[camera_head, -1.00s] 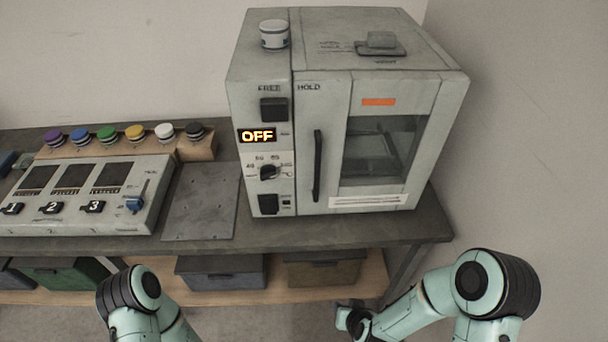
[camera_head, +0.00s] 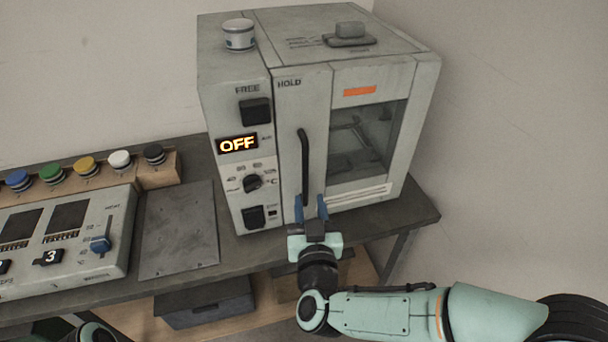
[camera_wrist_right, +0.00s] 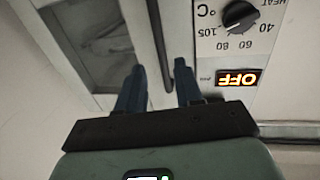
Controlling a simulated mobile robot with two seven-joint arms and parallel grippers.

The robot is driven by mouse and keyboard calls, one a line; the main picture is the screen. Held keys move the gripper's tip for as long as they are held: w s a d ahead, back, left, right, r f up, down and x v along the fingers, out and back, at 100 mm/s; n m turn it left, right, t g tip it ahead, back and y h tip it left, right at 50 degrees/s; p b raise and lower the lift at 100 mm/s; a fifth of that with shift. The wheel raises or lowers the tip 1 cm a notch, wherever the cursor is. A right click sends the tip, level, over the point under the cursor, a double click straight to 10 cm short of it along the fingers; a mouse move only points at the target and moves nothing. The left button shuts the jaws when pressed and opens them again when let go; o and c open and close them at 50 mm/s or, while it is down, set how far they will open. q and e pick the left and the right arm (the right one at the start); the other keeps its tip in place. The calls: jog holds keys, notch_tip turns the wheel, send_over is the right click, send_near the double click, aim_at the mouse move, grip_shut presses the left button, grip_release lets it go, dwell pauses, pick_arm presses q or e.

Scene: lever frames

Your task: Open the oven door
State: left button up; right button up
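The oven (camera_head: 225,85) stands on the bench, its grey door (camera_head: 318,105) closed and its display (camera_head: 238,143) reading OFF. The door has a window and a black vertical handle (camera_head: 304,160) on its left side. My right gripper (camera_head: 312,208) is at the lower end of the handle, its blue fingers pointing at the door. In the right wrist view, the fingers (camera_wrist_right: 158,85) are spread apart with the handle (camera_wrist_right: 158,40) running between them. I cannot tell whether either finger touches it. My left gripper is out of view; only a bit of that arm shows at the bottom left.
A control panel (camera_head: 62,225) with a blue slider and a row of coloured buttons stand left of the oven. A bare metal plate (camera_head: 178,235) lies between. A dark bin (camera_head: 205,300) sits on the shelf below. The wall is close behind and right.

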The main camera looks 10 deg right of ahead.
aim_at(305, 178)
jog(key=w, duration=0.3)
jog(key=w+d, duration=0.1)
jog(key=w, duration=0.5)
jog(key=shift+w+d+p, duration=0.1)
jog(key=shift+d+p, duration=0.15)
jog(key=shift+p, duration=0.1)
grip_shut()
